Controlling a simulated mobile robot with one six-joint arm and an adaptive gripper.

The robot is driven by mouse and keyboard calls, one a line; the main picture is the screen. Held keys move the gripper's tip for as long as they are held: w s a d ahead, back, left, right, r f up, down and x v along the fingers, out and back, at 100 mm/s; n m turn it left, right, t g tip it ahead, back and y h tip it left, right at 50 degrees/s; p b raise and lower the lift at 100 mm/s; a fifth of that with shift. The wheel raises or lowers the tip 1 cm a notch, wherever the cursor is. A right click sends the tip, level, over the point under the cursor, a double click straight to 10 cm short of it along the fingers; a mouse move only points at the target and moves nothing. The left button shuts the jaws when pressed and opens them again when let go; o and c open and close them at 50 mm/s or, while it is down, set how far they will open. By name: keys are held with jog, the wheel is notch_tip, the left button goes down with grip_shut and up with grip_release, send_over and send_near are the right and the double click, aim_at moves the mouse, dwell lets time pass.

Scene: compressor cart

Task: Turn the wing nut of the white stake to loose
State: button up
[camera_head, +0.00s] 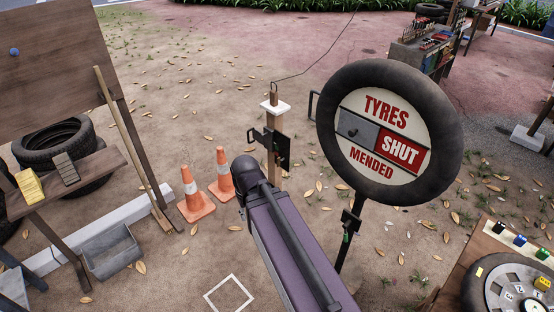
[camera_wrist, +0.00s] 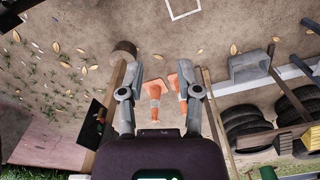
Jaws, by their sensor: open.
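The stake with a white cap (camera_head: 274,107) stands upright near the middle of the head view. Its pale wooden post (camera_head: 274,180) carries a black plate (camera_head: 283,153) with a bracket at its left. No wing nut can be made out clearly there. In the wrist view a wooden post, probably the same stake, is left of my fingers, with a black plate (camera_wrist: 91,122) beside it. My gripper (camera_wrist: 159,78) is open and empty, its two fingers apart in the wrist view. In the head view my arm ends in front of the stake's lower part, and the fingers are hidden.
A round "TYRES MENDED" sign (camera_head: 429,115) stands close on the right, with a clamp (camera_head: 349,226) on its post. Two orange cones (camera_head: 194,196) stand left of the stake. Tyres (camera_head: 55,140) and a bench are farther left. Open dirt lies behind.

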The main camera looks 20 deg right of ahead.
jog(key=shift+d, duration=0.15)
jog(key=m+t+h+b, duration=0.6)
jog(key=m+h+b, duration=0.95)
jog(key=b, duration=2.45)
send_near(278, 166)
jog(key=a+r+n+h, duration=0.1)
jog(key=a+r+h, duration=0.1)
jog(key=a+r, duration=0.1)
jog(key=shift+s+a+f+y, duration=0.15)
jog(key=shift+s+y, duration=0.05)
jog(key=shift+y, duration=0.05)
jog(key=x, duration=1.3)
jog(key=shift+w+d, duration=0.15)
jog(key=shift+d, duration=0.25)
